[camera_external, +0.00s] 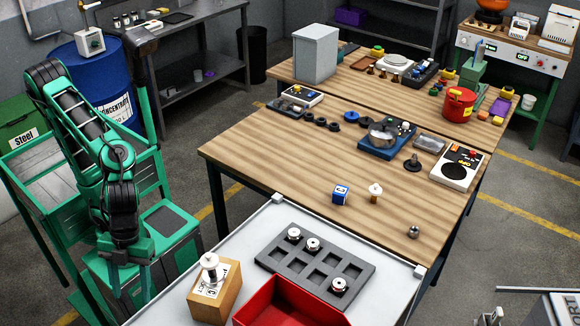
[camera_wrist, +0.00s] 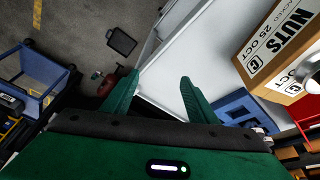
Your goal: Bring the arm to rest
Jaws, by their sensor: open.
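My arm stands folded at the left of the external view, beside the white table (camera_external: 225,262). My gripper (camera_wrist: 160,77) shows in the wrist view with its two green fingers spread apart and nothing between them. In the wrist view the fingers are over the white table's edge and the dark floor, to the left of a cardboard box (camera_wrist: 272,62) marked NUTS.
The box (camera_external: 205,303) stands on the white table with a silver-white spool-like part on top. Beside it are a grey slotted tray (camera_external: 325,284) with several round parts and a red bin (camera_external: 262,308). A wooden workbench (camera_external: 262,155) with many items stands behind. Floor (camera_external: 190,140) lies between benches.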

